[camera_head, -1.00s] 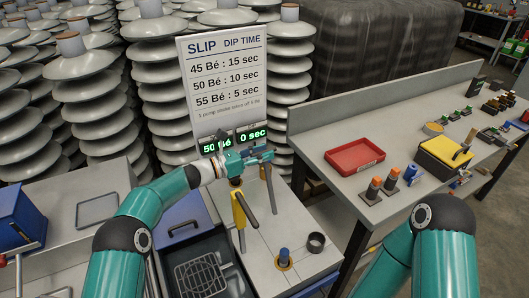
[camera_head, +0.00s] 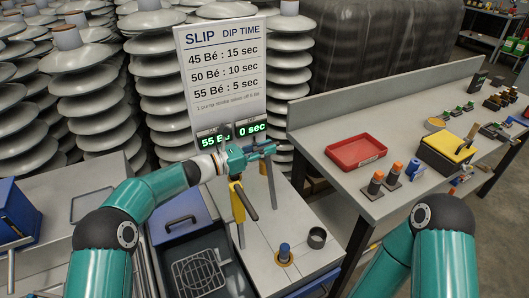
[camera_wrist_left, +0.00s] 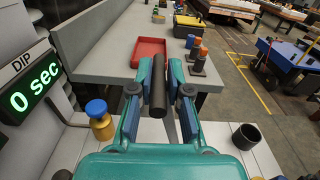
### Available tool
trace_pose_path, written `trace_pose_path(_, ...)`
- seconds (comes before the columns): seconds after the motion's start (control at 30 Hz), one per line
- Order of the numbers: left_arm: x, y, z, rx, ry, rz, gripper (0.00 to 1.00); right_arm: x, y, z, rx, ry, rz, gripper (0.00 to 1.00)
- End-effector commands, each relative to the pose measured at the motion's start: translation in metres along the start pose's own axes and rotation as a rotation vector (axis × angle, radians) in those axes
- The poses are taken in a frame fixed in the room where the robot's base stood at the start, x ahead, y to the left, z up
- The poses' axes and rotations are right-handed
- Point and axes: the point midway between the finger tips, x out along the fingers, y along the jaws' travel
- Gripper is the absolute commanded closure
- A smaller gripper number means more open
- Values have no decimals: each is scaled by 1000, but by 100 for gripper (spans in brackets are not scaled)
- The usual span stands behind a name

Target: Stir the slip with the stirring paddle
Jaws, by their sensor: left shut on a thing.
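My left gripper (camera_head: 268,149) is over the pale bench top, just in front of the lit display. In the left wrist view its fingers (camera_wrist_left: 160,82) are shut on a dark upright cylinder (camera_wrist_left: 158,100), which looks like the handle of the stirring paddle. The lower end of the paddle and the slip are hidden or cannot be made out. The display (camera_head: 231,134) reads 55 and 0 sec; it also shows in the left wrist view (camera_wrist_left: 33,89). My right arm shows at lower right, but its gripper is out of view.
A yellow post with a dark lever (camera_head: 244,200) stands below my left gripper. A blue-topped knob (camera_head: 284,250) and a dark cup (camera_head: 317,238) are nearby. A basin holds a wire rack (camera_head: 197,274). A red tray (camera_head: 356,152) lies on the right bench. Insulator stacks stand behind.

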Motion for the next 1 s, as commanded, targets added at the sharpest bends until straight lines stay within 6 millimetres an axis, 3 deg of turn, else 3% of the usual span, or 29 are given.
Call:
trace_pose_path(0.03, 0, -8, -5, 40, -3, -4, 100, 19, 7, 0, 0, -1, 0, 61)
trace_pose_path(0.5, 0, -67, -3, 252, -3, -8, 100, 89, 32, 0, 0, -1, 0, 61)
trace_pose_path(0.67, 0, -77, -2, 248, 0, -7, 100, 94, 34, 0, 0, 0, 0, 61)
trace_pose_path(0.97, 0, -77, -2, 246, 4, -6, 100, 92, 33, 0, 0, 0, 0, 61)
trace_pose_path(1.0, 0, -77, -2, 245, 4, -6, 79, 92, 33, 0, 0, 0, 0, 61)
